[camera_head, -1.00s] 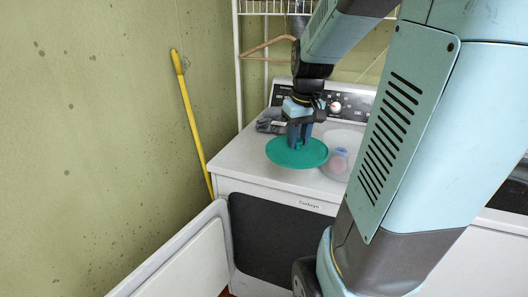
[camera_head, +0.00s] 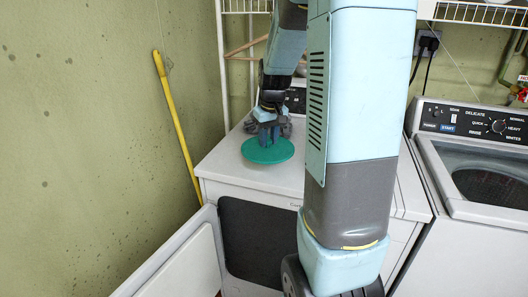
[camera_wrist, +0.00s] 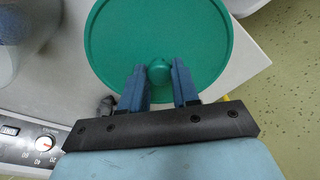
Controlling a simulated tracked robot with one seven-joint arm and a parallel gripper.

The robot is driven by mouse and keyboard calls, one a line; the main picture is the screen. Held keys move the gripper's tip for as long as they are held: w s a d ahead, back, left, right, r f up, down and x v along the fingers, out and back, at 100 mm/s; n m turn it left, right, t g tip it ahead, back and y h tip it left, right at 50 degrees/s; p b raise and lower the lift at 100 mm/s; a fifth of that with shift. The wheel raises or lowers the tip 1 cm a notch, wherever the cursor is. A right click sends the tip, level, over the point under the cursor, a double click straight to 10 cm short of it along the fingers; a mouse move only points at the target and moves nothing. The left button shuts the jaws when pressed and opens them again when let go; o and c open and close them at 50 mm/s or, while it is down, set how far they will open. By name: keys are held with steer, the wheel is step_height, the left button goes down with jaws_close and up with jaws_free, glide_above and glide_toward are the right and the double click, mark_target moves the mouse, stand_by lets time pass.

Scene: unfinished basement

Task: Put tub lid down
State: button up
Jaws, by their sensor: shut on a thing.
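The tub lid is a round green disc (camera_head: 262,154) with a small knob (camera_wrist: 160,72) at its centre. My gripper (camera_head: 268,138) points down over it at the left part of the dryer top. In the wrist view my gripper's two blue fingers (camera_wrist: 161,84) stand on either side of the knob, shut on it. The lid is level, close above or on the dryer top; I cannot tell whether it touches. A translucent container (camera_wrist: 10,55) with something bluish in it shows at the wrist view's left edge; my arm hides that area in the head view.
The white dryer (camera_head: 222,172) has its door (camera_head: 185,262) open at the lower left. A washer (camera_head: 470,220) stands to the right. A yellow pole (camera_head: 178,125) leans on the green wall. A wire shelf (camera_head: 480,14) hangs above.

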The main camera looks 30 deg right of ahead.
mark_target(265, 150)
steer(key=shift+w+d+f, duration=0.15)
steer(key=shift+w+f, duration=0.6)
steer(key=shift+f, duration=0.15)
steer(key=shift+w+d+f, duration=0.15)
steer(key=shift+w+f, duration=0.6)
steer(key=shift+f, duration=1.7)
steer(key=shift+f, duration=0.1)
steer(key=o, duration=1)
steer(key=shift+o, duration=0.2)
